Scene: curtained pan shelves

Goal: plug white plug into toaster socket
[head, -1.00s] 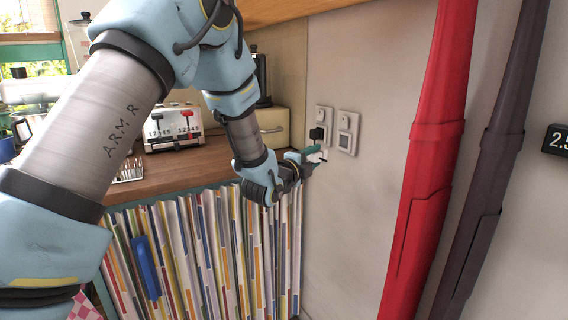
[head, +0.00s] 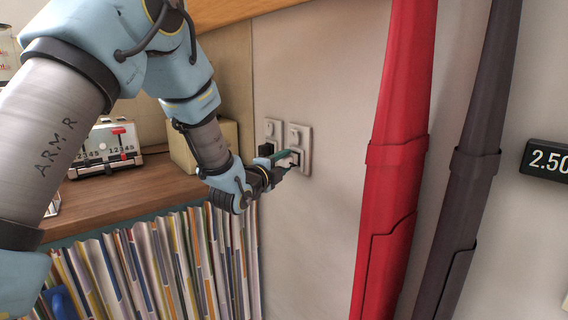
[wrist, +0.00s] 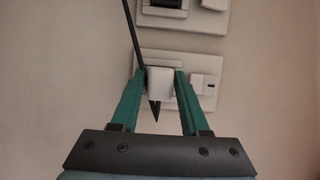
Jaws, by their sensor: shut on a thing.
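My gripper (head: 284,160) is shut on the white plug, with green fingers on both sides of it in the wrist view (wrist: 159,98). The white plug (wrist: 159,83) is in front of the right wall socket (head: 305,135), which also shows behind it in the wrist view (wrist: 207,84). The plug overlaps the socket's lower part in the head view. I cannot tell whether its pins are inside. A dark cord (wrist: 131,30) runs upward beside the plug. The toaster (head: 110,148) stands on the wooden counter at the left.
A left wall socket (head: 273,127) holds a black plug (head: 266,149), close beside my gripper. A cream box (head: 190,148) sits on the counter (head: 135,190). Striped curtains (head: 170,255) hang below. Red (head: 395,150) and dark (head: 475,160) columns stand to the right.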

